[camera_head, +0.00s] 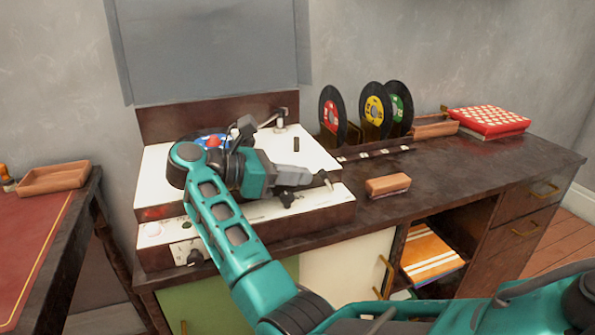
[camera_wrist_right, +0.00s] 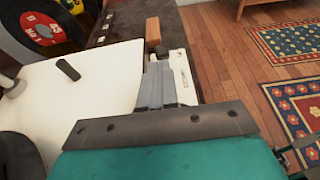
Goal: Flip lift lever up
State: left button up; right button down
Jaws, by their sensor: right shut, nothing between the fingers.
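The white record player (camera_head: 160,165) stands on the dark cabinet, its tonearm (camera_head: 268,122) at the back right. A short dark bar (camera_head: 296,145) lies on the white deck; it also shows in the wrist view (camera_wrist_right: 68,70). A small pale-tipped piece (camera_head: 325,180) stands at the deck's front right corner. I cannot tell for sure which of these is the lift lever. My right gripper (camera_head: 308,178) is shut and empty over the front right of the deck, close to the pale-tipped piece. Its grey fingers show in the wrist view (camera_wrist_right: 158,85). My left gripper is out of view.
Upright records (camera_head: 332,113) stand in a rack right of the player. A brown block (camera_head: 388,186) lies on the cabinet top. A red-and-white checked box (camera_head: 489,122) is at the far right. The cabinet top between them has free room.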

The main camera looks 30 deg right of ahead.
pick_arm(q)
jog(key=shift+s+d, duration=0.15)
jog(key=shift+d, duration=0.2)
pick_arm(e)
jog(key=shift+d+f, duration=0.1)
jog(key=shift+d, duration=0.2)
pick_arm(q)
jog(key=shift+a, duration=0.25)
pick_arm(e)
jog(key=shift+d, duration=0.1)
